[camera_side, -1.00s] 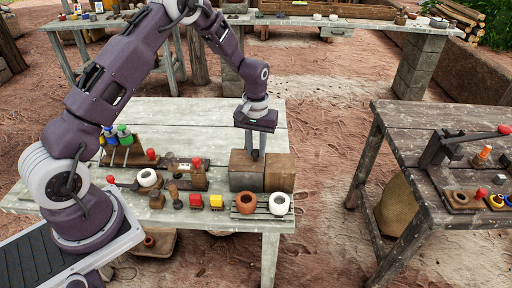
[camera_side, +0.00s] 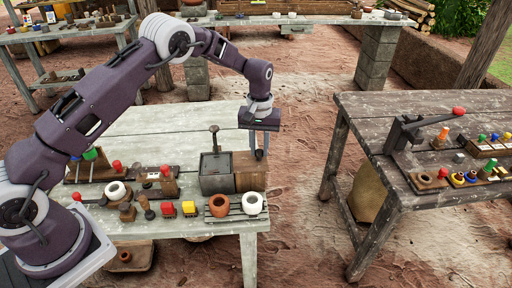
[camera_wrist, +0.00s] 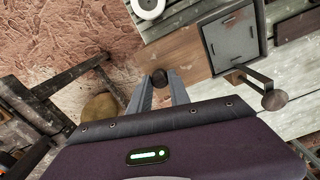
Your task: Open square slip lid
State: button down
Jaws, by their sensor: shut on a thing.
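A brown wooden box (camera_side: 250,176) stands near the front right of the pale table, joined to a grey square box (camera_side: 215,178) on its left. My gripper (camera_side: 259,154) points down over the wooden box. In the wrist view my gripper (camera_wrist: 160,84) is shut on a small dark round knob (camera_wrist: 160,77) above the brown wooden top (camera_wrist: 180,52). The grey box (camera_wrist: 232,40) shows a square grey top face there; I cannot tell how deep it is. Whether the wooden top is lifted is unclear.
An orange-brown pot (camera_side: 218,206) and a white ring-shaped pot (camera_side: 252,203) stand close in front on a slatted rack. Toy pieces and pegs line the table's left front. A second table (camera_side: 400,115) stands right across a gap. The table's back is clear.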

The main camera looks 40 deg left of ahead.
aim_at(259, 151)
jog(key=c, duration=1.2)
grip_release()
notch_tip(259, 151, up, 8)
jog(key=shift+f, duration=0.25)
jog(key=s+r+m+t, duration=0.1)
jog(key=s+r, duration=0.6)
jog(key=r, duration=0.3)
jog(key=s+r+m+t, duration=0.1)
jog(key=s+r+t, duration=0.1)
jog(key=s+r, duration=0.6)
jog(key=s+r+m+t, duration=0.1)
jog(key=s+m, duration=0.3)
jog(key=s, duration=1.8)
jog(key=shift+s+t, duration=0.2)
jog(key=shift+t, duration=0.6)
